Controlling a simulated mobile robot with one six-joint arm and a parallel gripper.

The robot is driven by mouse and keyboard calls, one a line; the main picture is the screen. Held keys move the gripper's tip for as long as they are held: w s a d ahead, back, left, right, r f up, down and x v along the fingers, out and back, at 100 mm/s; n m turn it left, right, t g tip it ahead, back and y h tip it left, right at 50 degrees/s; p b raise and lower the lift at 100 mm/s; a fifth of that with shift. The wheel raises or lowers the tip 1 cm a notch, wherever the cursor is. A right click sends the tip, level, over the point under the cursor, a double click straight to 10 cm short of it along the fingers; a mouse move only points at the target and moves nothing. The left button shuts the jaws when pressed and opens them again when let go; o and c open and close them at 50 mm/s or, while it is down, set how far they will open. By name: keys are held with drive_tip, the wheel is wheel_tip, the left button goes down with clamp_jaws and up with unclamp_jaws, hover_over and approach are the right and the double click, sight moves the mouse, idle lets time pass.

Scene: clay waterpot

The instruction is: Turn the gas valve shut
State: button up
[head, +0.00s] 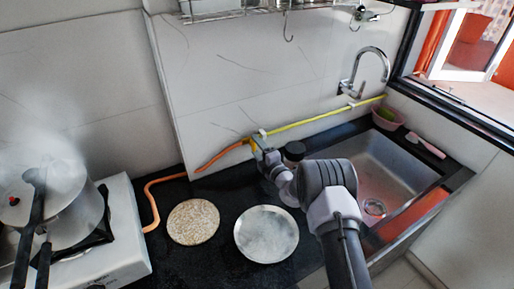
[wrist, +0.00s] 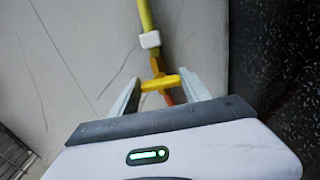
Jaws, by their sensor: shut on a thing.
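The yellow gas valve (wrist: 160,82) sits on the wall where a yellow pipe (wrist: 146,14) meets an orange hose. In the wrist view its handle lies crosswise to the pipe. My gripper (wrist: 158,90) is shut on the valve handle, with one finger at each end of it. In the head view my gripper (head: 260,151) is at the wall, beside the valve (head: 251,143); my wrist partly hides the contact there.
A steaming pot (head: 62,205) stands on the stove (head: 128,235) at left, with the orange hose (head: 152,205) running nearby. A speckled round mat (head: 193,222) and a pale plate (head: 266,234) lie on the black counter.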

drive_tip(key=o, duration=1.4)
drive_tip(key=p+v, duration=0.4)
drive_tip(key=v, duration=1.3)
drive_tip(key=shift+s+d, duration=0.15)
drive_tip(key=shift+d, duration=0.05)
